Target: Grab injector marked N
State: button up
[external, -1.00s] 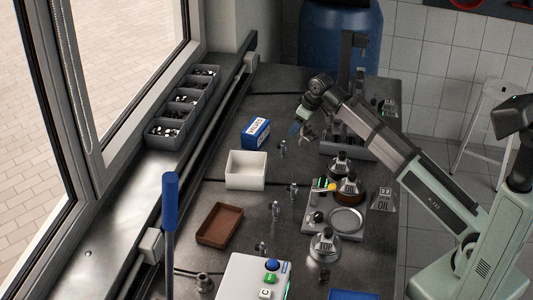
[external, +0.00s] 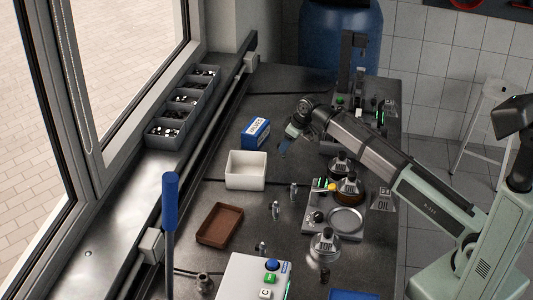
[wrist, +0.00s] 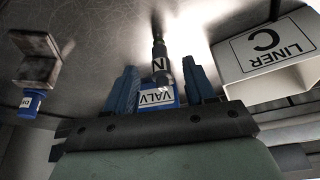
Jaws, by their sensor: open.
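The injector marked N (wrist: 160,66) is a slim metal part with a white label, standing upright on the bench. In the wrist view it shows between the two blue fingers of my gripper (wrist: 159,72), which are apart with a gap on each side of it. In the external view my gripper (external: 285,148) is low over the bench, beside the blue valve box (external: 256,132), and the injector there is largely hidden by it. Other similar metal parts stand nearer the camera, at the middle (external: 293,193) and front (external: 262,248); their letters are too small to read.
The white liner box marked C (wrist: 265,50) is right of the fingers in the wrist view. A white tray (external: 246,181) and a brown tray (external: 238,212) lie on the bench. Oil cans, one being (external: 340,162), stand to the right.

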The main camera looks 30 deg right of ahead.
jog(key=x, duration=0.4)
jog(key=shift+a, duration=0.1)
grip_shut()
dwell(0.3)
jog(key=shift+r, duration=0.1)
